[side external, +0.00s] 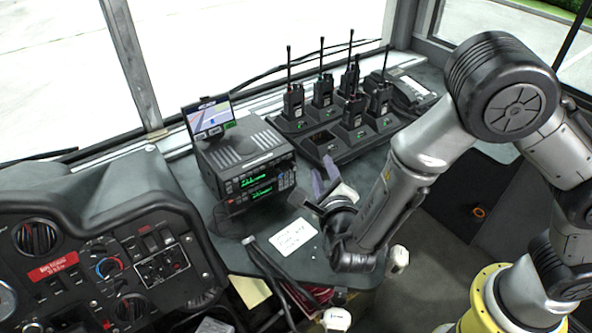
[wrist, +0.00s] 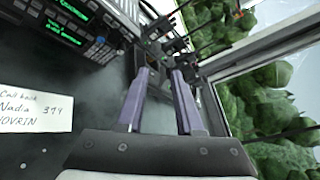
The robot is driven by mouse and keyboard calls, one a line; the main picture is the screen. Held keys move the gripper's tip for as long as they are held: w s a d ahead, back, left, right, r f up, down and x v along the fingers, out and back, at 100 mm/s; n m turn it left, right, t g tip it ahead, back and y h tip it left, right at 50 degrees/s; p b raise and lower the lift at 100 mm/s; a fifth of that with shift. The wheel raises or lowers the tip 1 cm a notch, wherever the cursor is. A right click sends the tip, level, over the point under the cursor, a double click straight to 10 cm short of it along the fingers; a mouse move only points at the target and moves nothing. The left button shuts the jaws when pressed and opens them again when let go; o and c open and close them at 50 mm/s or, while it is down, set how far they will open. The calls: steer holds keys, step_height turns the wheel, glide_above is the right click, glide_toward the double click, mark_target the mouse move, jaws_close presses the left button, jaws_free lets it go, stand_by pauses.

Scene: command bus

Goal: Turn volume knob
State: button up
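The black radio unit (side external: 245,165) stands on the dash console with two green-lit displays on its front. Its front also shows at the upper left of the wrist view (wrist: 75,28), with small buttons beside the displays. Which control is the volume knob is too small to tell. My gripper (side external: 324,172) has purple fingers and is just right of the radio's front, apart from it. In the wrist view the two fingers (wrist: 159,72) stand apart with nothing between them, so it is open and empty.
A charging rack (side external: 345,145) with several handheld radios stands behind my gripper. A small screen (side external: 208,116) sits on top of the radio. A handwritten note (side external: 293,237) lies in front of it. A dash panel (side external: 100,265) with dials is at the left.

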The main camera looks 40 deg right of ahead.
mark_target(294, 168)
steer(key=s+a+f+n+y, duration=0.2)
steer(key=s+a+f+n, duration=0.1)
steer(key=a+f, duration=0.2)
steer(key=shift+t, duration=0.3)
steer(key=x, duration=1.4)
steer(key=shift+w+d+r, duration=0.1)
steer(key=shift+r, duration=0.15)
jaws_close()
